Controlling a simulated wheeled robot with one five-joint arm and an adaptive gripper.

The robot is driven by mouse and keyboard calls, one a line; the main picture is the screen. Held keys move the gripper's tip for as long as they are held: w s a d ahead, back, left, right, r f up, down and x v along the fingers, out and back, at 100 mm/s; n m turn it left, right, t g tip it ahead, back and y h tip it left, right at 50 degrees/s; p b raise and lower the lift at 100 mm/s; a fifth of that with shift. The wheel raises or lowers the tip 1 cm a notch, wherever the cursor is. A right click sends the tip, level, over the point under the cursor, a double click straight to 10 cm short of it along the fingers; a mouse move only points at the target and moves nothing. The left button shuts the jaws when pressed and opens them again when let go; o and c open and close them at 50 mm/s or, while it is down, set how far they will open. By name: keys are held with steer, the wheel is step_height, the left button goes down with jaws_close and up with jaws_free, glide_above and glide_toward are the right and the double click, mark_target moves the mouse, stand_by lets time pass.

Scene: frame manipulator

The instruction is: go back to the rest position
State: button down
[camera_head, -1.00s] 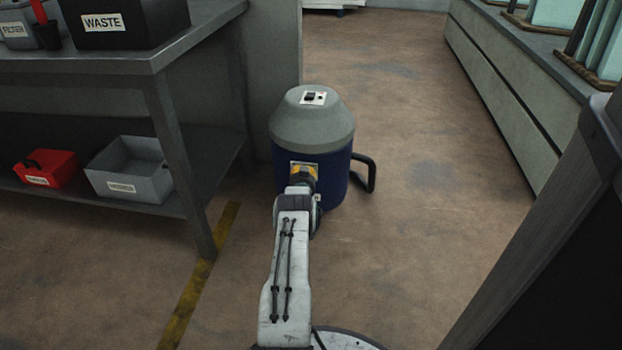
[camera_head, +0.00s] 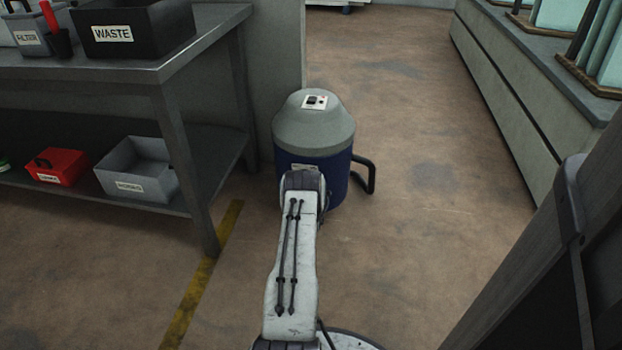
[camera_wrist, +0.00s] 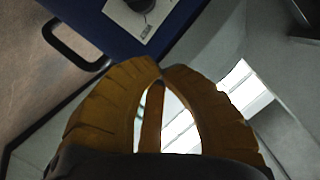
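My gripper (camera_wrist: 161,76) shows in the wrist view as curved yellow fingers whose tips meet. It is shut, with nothing seen between the fingers. In the head view my arm's white link hides it. The blue drum of a vacuum-like machine (camera_wrist: 90,22) is beyond the fingertips in the wrist view, with a pale plate (camera_wrist: 138,22) bearing a dark knob. I cannot tell how far apart the fingertips and drum are. In the head view the machine (camera_head: 314,128) stands upright on the floor, with a grey lid and a black handle (camera_head: 366,174) on its right.
A grey bench (camera_head: 150,75) stands at left, holding a black WASTE bin (camera_head: 150,30). Its lower shelf holds a red box (camera_head: 62,165) and a grey bin (camera_head: 138,172). Floor is clear right of the machine, up to a long cabinet (camera_head: 500,85). A dark post (camera_head: 530,255) stands near right.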

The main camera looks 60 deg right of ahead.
steer(key=shift+p+v, duration=0.75)
steer(key=shift+v, duration=0.2)
